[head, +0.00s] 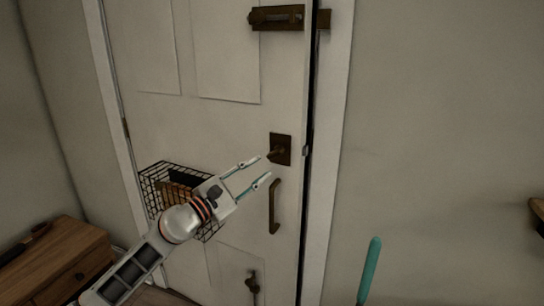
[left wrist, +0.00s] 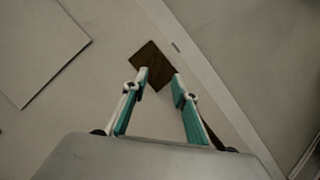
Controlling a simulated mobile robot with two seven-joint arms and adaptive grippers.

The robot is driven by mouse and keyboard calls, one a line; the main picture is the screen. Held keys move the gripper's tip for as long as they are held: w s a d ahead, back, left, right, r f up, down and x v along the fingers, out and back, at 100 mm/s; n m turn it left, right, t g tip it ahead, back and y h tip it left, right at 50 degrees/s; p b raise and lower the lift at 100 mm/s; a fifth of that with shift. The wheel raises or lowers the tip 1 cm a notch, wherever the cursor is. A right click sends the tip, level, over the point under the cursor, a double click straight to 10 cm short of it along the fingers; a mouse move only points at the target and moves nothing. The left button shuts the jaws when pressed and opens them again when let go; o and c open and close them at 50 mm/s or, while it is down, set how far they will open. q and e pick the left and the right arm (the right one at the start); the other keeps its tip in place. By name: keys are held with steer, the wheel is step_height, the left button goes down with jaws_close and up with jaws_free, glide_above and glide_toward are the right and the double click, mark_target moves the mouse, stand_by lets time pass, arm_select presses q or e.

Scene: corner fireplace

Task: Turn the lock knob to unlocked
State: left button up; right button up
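The lock knob (head: 273,154) is a small dark bronze turn piece on a square dark plate (head: 284,141) on the white door. My left gripper (head: 263,168) is open and empty just left of and below the plate, with its fingers pointing at the knob. In the left wrist view my gripper (left wrist: 160,76) has its two white and teal fingers apart, and the dark plate (left wrist: 147,55) shows beyond the tips. The knob itself is hard to make out there. I cannot tell whether the fingers touch anything. My right gripper is not in view.
A bronze pull handle (head: 274,206) is below the lock plate. A slide latch (head: 277,18) is at the top and a dark fitting (head: 253,286) low on the door. A wire basket (head: 154,181) hangs behind my left arm. A teal rod (head: 370,270) stands at the right.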

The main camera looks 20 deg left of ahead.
mark_target(271, 156)
arm_select(q)
steer(key=shift+w+a+r+m, duration=0.15)
steer(key=shift+w+r+m, duration=0.3)
steer(key=shift+w+m, duration=0.05)
steer(key=x, duration=0.7)
steer(key=shift+w, duration=0.1)
jaws_close()
